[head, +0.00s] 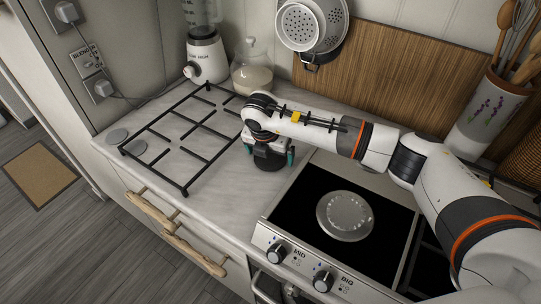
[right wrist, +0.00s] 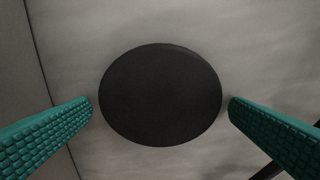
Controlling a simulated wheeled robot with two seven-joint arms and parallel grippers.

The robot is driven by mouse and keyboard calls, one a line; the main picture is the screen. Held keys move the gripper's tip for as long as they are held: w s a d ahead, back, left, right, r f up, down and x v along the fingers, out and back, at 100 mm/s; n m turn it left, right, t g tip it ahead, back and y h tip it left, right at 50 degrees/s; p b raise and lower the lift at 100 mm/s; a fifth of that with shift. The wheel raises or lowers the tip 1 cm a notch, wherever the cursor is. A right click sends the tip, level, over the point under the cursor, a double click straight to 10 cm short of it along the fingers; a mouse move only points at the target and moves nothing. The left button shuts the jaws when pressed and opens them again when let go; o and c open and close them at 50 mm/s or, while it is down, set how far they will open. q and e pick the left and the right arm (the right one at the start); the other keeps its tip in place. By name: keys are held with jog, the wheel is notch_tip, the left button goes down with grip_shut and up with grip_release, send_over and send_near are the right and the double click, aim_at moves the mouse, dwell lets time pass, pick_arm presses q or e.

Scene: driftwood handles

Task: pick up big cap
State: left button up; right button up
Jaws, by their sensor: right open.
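A round black cap (head: 270,164), which looks like the big cap, lies flat on the pale marble counter between the black grate and the stove. My right gripper (head: 269,156) is directly above it, pointing down and hiding part of it. In the right wrist view the cap (right wrist: 160,95) sits between the teal fingers of my right gripper (right wrist: 162,108). The fingers are open, one on each side of the cap, with a small gap beside each in the picture. Nothing is held. My left gripper is in neither view.
The black grate (head: 187,140) lies left of my right gripper. The stove (head: 298,208) with a silver burner (head: 345,216) is at right. A blender (head: 206,58) and glass jar (head: 251,75) stand behind.

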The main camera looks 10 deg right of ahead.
jog(key=c, duration=0.9)
jog(key=shift+r, duration=0.15)
